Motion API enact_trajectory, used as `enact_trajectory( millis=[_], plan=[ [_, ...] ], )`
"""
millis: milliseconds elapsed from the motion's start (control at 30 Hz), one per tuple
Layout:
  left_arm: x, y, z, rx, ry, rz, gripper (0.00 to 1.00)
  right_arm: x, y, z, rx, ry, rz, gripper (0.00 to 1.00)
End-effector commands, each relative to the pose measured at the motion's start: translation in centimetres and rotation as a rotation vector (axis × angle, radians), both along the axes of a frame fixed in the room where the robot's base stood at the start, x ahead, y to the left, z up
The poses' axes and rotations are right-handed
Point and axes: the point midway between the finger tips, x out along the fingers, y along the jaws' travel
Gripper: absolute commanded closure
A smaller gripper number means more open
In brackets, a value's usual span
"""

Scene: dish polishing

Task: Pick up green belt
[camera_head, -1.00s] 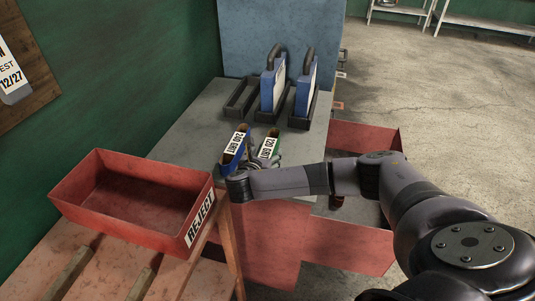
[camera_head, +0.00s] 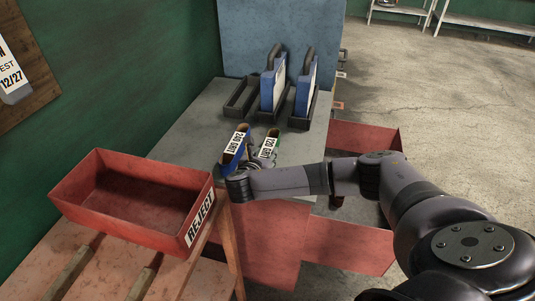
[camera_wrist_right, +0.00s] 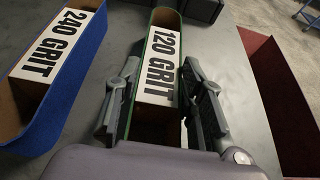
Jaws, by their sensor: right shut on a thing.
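The green belt (camera_head: 268,147), a loop with a white "120 GRIT" label, stands on the grey table. In the right wrist view the green belt (camera_wrist_right: 160,72) runs between the two fingers of my right gripper (camera_wrist_right: 162,60). The fingers are shut on its sides. In the head view my right gripper (camera_head: 254,163) is at the near end of the belt and partly hidden by its own wrist. A blue belt (camera_head: 236,146) labelled "240 GRIT" stands just left of it, and shows also in the wrist view (camera_wrist_right: 62,78). My left gripper is not in view.
A red bin marked REJECT (camera_head: 130,205) stands at the left front. Black holders with blue upright items (camera_head: 272,85) stand at the table's back. Another red bin (camera_head: 365,137) is right of the table, partly behind my arm. The table's left part is clear.

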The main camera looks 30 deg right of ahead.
Motion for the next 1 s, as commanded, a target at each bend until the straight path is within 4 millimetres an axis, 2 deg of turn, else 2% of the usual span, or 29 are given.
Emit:
enact_trajectory(
  millis=[267,467,567,1000],
  plan=[
    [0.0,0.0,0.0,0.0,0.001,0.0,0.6,0.0,0.0,0.2,0.0,-0.001,0.0,0.96],
    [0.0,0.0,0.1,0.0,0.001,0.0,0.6,0.1,0.0,2.0,0.001,-0.005,0.0,0.96],
    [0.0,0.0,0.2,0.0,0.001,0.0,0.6,0.1,0.0,3.7,0.001,-0.005,0.0,0.96],
    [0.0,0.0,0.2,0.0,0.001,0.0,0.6,0.1,0.0,14.8,0.001,-0.006,0.0,0.96]
  ],
)
